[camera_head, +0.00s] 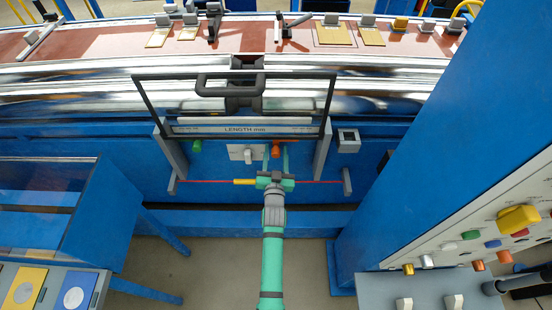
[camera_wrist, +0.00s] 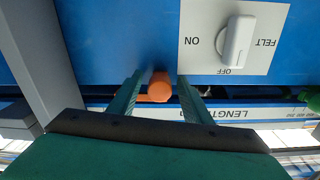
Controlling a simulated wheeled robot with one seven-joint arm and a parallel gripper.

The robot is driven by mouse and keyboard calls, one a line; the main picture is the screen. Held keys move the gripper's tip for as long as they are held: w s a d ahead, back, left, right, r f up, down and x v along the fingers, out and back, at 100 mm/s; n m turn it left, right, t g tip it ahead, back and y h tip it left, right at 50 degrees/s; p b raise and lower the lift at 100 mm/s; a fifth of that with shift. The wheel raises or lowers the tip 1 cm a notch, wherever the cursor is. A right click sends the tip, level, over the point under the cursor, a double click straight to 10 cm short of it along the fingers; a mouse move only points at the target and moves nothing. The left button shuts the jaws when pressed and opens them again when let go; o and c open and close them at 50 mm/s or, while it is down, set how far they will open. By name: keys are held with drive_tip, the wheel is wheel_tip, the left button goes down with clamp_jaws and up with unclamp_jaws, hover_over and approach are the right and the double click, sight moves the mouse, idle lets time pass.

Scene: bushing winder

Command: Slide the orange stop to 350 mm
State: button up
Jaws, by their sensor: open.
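The orange stop (camera_head: 276,150) is a small orange knob under the right part of the white LENGTH mm scale (camera_head: 245,129) in the head view. In the wrist view the orange stop (camera_wrist: 159,90) shows between the two green fingers, beside a dark slot along the scale. My gripper (camera_head: 277,158) is open, with one finger on each side of the stop. I cannot tell whether a finger touches it. The scale (camera_wrist: 235,113) appears upside down in the wrist view, and its numbers are too small to read surely.
A green knob (camera_head: 196,147) sits under the scale's left part. A white FELT switch plate (camera_head: 241,153) lies between the knobs, close to my gripper. A dark frame with a handle (camera_head: 230,91) stands above. A red rod (camera_head: 210,181) with a yellow sleeve (camera_head: 244,182) runs below.

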drive_tip(key=shift+s+a, duration=0.1)
drive_tip(key=shift+s, duration=0.45)
drive_tip(key=s, duration=0.9)
drive_tip(key=shift+s+d, duration=0.35)
drive_tip(key=shift+d, duration=0.05)
drive_tip(key=s+d+r+g+h, duration=0.1)
drive_tip(key=s+d, duration=0.1)
drive_tip(key=s, duration=1.3)
drive_tip(key=s+d+r+g, duration=0.1)
drive_tip(key=s+d, duration=0.1)
drive_tip(key=s, duration=1.3)
drive_tip(key=s+r+n, duration=0.1)
drive_tip(key=s+r, duration=0.5)
drive_tip(key=s, duration=0.1)
drive_tip(key=shift+s+d+g, duration=0.25)
drive_tip(key=shift+d+g, duration=0.05)
